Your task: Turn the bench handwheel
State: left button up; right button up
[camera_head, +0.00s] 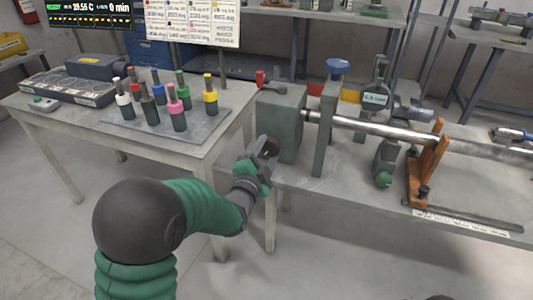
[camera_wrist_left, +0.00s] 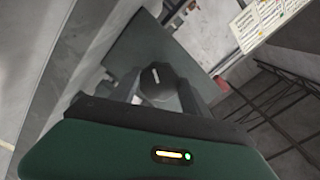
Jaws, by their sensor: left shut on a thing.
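The bench handwheel (camera_head: 271,147) is a small dark knob on the left end of the grey housing block, mostly hidden by my gripper in the head view. In the left wrist view the dark knob (camera_wrist_left: 158,77) with a pale mark on its face sits between the fingers. My left gripper (camera_head: 266,154) reaches up to the block's left side and is shut on the handwheel. Its two grey fingers (camera_wrist_left: 160,92) show on either side of the knob in the wrist view. My right gripper is not in view.
The grey block (camera_head: 281,120) carries a long steel shaft (camera_head: 375,130) along the right bench. An orange bracket (camera_head: 427,165) and a dial gauge (camera_head: 375,98) stand along it. The left table holds several coloured-top holders (camera_head: 179,113). Open floor lies in front.

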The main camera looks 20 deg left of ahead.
pick_arm(q)
jog(key=shift+d+f, duration=0.15)
jog(key=shift+f, duration=0.05)
jog(key=o, duration=1.2)
jog(key=shift+o, duration=0.7)
jog(key=shift+r, duration=0.1)
jog(key=s+b, duration=0.8)
jog(key=s, duration=0.4)
jog(key=shift+a+b, duration=0.2)
jog(key=shift+b, duration=0.2)
